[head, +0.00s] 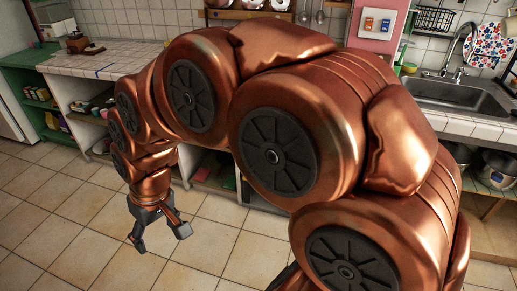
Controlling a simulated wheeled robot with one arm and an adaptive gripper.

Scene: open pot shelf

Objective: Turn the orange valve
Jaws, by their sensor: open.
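My gripper (159,241) hangs at the end of my copper-coloured arm, left of the picture's middle. Its two dark fingers are spread apart, point down, and hold nothing. It is in front of the counter, above the tiled floor. I see no orange valve in the head view. My large arm covers much of the middle and right of the picture, so what lies behind it is hidden.
A white-tiled counter (105,62) runs along the back wall, with open shelves below. A metal sink (455,95) with a tap is at the right, and pots (497,170) stand on a shelf under it. The tiled floor (60,215) is clear at the left front.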

